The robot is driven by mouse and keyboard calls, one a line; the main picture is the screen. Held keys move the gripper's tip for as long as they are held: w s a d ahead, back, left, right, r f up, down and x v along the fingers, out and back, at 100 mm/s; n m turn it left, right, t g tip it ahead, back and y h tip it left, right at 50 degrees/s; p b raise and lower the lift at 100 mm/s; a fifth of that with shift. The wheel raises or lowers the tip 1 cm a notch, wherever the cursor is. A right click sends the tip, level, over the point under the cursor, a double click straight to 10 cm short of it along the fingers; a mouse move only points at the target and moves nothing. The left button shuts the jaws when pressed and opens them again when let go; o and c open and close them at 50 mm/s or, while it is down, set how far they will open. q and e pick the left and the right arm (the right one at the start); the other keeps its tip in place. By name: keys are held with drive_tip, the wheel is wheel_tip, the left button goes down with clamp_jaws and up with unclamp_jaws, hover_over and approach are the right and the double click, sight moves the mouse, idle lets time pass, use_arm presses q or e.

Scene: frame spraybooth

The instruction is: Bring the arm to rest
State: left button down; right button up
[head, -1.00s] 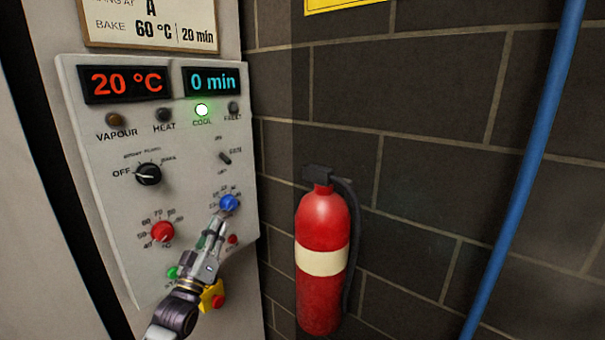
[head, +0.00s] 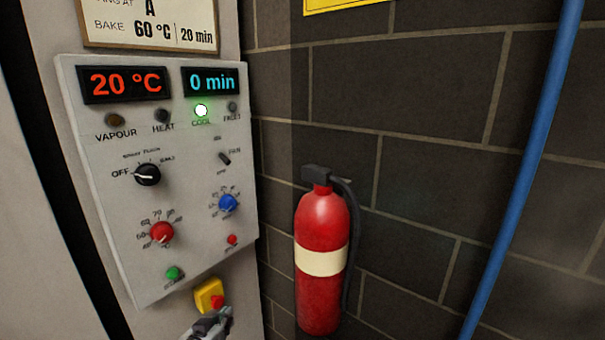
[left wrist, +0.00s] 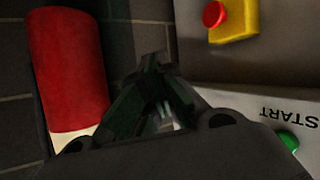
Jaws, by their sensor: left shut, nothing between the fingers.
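My left gripper (head: 226,312) is at the bottom of the head view, below the control panel (head: 120,262) and in front of the lower edge of the yellow emergency-stop box (head: 208,292). It also shows in the left wrist view (left wrist: 155,62), its fingers drawn together with nothing between them. I cannot tell from the head view whether it touches the box. The panel displays read 20 °C (head: 126,84) and 0 min (head: 212,82), and the COOL lamp (head: 201,110) glows green. My right gripper is not in view.
A red fire extinguisher (head: 322,225) hangs by the dark block wall, right of the panel; it also fills the left of the wrist view (left wrist: 68,65). A blue pipe (head: 530,165) runs down the wall at far right. The green START button (left wrist: 287,140) is close by in the wrist view.

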use_arm(q)
drive_tip(key=s+a+f+m+g+y, duration=0.1)
drive_tip(key=s+f+g, duration=0.4)
drive_tip(key=s, duration=0.6)
drive_tip(key=s+a+f+m+g+y, duration=0.1)
drive_tip(key=s+f+g, duration=0.35)
drive_tip(key=s, duration=0.75)
wheel_tip(320, 180, down, 32)
drive_tip(key=s+a, duration=0.1)
drive_tip(key=a, duration=0.1)
drive_tip(key=s+a+f+g, duration=0.1)
drive_tip(key=s+a+f, duration=0.3)
drive_tip(key=s+f, duration=0.5)
drive_tip(key=s+a+f+g+y+p, duration=0.1)
drive_tip(key=s+a+f, duration=0.3)
drive_tip(key=s+f, duration=0.6)
drive_tip(key=shift+s+a+m+p, duration=0.15)
drive_tip(key=shift+s+m+p, duration=0.15)
drive_tip(key=shift+s, duration=0.65)
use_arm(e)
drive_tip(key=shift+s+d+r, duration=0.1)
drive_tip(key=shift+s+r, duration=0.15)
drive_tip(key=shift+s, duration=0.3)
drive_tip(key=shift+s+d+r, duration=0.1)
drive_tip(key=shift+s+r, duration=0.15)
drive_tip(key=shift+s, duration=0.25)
